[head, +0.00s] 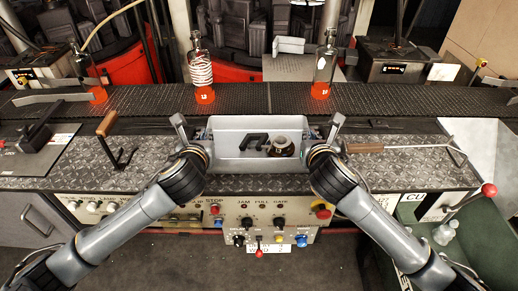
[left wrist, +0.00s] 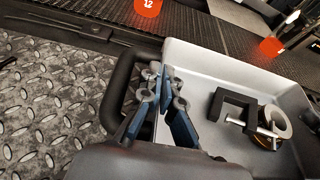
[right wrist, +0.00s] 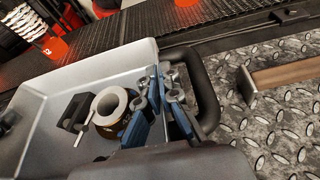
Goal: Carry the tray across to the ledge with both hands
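The tray (head: 228,150) is a pale grey, shallow box with a black handle at each end, at the middle of the metal counter. Its left handle (left wrist: 110,105) shows in the left wrist view, its right handle (right wrist: 207,90) in the right wrist view. A black bracket-like part (left wrist: 225,105) and a pale ring-topped piece (left wrist: 277,125) lie inside it. My left gripper (left wrist: 165,85) is at the left end wall, beside the handle. My right gripper (right wrist: 160,85) is at the right end wall likewise. Their fingers are close together; whether they clamp anything is unclear. I cannot tell which surface is the ledge.
A dark conveyor (head: 240,98) runs behind the counter (head: 400,165), carrying several bottles with orange bases. A wooden-handled tool (head: 107,125) stands left of the tray; a long-handled rod (head: 375,148) lies to the right. A control panel (head: 255,212) is below. A green bin (head: 480,235) is at right.

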